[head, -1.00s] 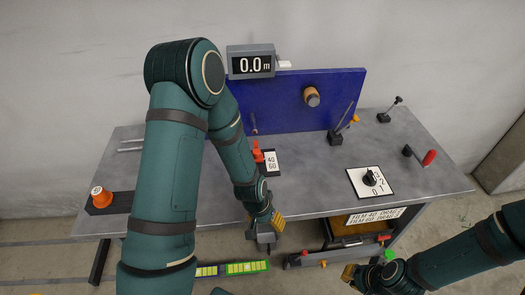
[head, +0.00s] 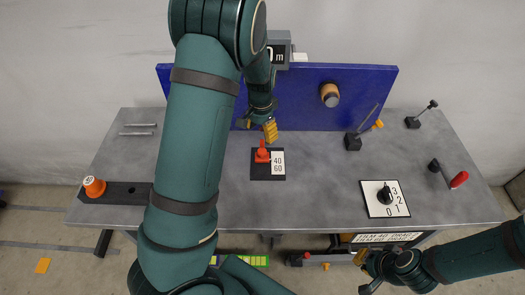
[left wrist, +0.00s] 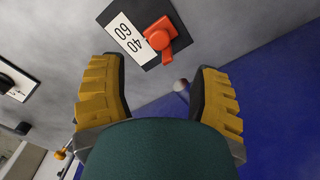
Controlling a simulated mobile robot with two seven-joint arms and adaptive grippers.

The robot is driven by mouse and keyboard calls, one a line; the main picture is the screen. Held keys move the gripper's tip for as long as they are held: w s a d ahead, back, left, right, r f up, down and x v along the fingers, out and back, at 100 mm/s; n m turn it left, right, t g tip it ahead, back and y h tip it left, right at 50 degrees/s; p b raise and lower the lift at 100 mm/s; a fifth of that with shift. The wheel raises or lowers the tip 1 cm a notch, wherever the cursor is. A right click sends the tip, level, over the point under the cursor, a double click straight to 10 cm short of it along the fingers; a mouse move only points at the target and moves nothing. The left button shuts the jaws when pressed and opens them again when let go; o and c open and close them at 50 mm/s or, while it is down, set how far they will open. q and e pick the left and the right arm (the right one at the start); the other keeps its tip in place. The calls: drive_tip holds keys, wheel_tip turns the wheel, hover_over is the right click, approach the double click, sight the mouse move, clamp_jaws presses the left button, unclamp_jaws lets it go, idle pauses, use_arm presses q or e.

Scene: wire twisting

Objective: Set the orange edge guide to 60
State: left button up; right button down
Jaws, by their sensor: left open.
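The orange edge guide (head: 262,153) stands on a small black base plate (head: 266,174) on the bench. Beside it a white label (head: 278,163) reads 40 above 60. The guide sits level with the 40 end. It also shows in the left wrist view (left wrist: 160,38), beyond the fingertips. My left gripper (head: 258,128) is open and empty just behind the guide, its yellow fingers (left wrist: 100,95) spread wide and apart from it. My right gripper (head: 362,262) is low at the bench's front right; whether its jaws are open does not show.
A blue panel (head: 300,105) stands upright close behind my left gripper. A dial with a white plate (head: 370,204) is at right. A lever with a red grip (head: 458,180) and an orange knob (head: 94,187) sit further out. The grey bench (head: 315,185) is clear around the guide.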

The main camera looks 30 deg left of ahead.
sight(261, 151)
use_arm(q)
wheel_tip(261, 151, down, 11)
drive_tip(key=shift+w+r+b, duration=0.1)
drive_tip(key=shift+b, duration=0.4)
drive_tip(key=shift+o, duration=0.2)
clamp_jaws()
